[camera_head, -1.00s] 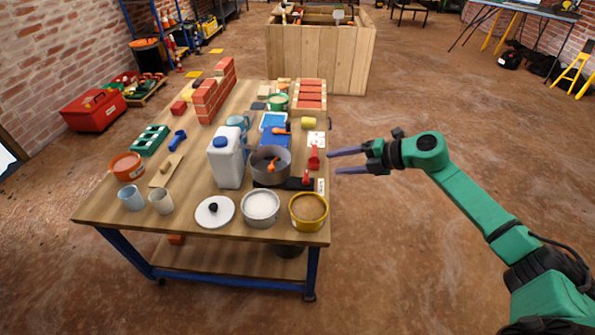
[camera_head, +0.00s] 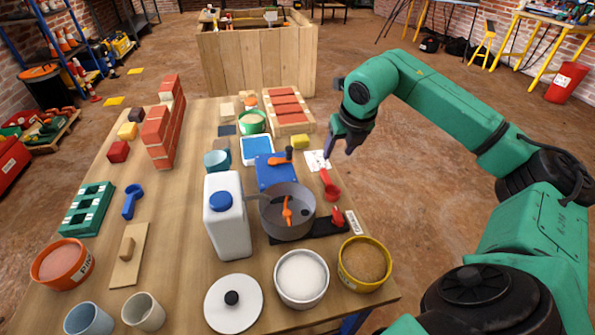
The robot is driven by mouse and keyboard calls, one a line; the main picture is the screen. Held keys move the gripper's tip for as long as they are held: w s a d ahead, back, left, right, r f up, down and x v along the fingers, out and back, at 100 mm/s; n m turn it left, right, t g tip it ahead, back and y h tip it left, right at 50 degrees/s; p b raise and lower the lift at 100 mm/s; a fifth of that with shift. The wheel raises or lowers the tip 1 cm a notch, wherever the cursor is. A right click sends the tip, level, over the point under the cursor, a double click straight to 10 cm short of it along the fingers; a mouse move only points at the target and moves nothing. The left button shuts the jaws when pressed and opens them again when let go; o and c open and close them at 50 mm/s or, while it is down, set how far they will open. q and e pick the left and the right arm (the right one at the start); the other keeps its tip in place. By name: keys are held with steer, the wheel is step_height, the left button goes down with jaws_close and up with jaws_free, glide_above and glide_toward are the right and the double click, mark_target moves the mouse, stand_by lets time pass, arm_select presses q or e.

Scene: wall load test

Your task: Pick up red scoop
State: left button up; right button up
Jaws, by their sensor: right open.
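The red scoop (camera_head: 330,184) lies on the right side of the wooden table, between a white card (camera_head: 317,160) and the grey pot (camera_head: 287,212). My right gripper (camera_head: 338,148) is above the table's right edge, pointing down, a little beyond the scoop in the picture. Its dark fingers are open and empty, and they appear apart from the scoop. Its exact height above the table is hard to tell. My left gripper is not in view.
The grey pot with an orange tool inside stands left of the scoop on a black base (camera_head: 318,229). A yellow tub (camera_head: 364,262), white jug (camera_head: 227,216) and brick tray (camera_head: 289,110) are nearby.

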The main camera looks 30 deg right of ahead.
glide_toward(326, 175)
steer(key=b+x, duration=0.1)
steer(key=x, duration=0.8)
steer(key=shift+b, duration=0.3)
steer(key=shift+s+r, duration=0.1)
steer(key=shift+r, duration=0.05)
steer(key=shift+c, duration=0.9)
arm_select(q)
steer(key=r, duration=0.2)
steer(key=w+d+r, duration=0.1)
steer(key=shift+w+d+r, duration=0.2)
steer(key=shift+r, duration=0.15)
arm_select(e)
jaws_close()
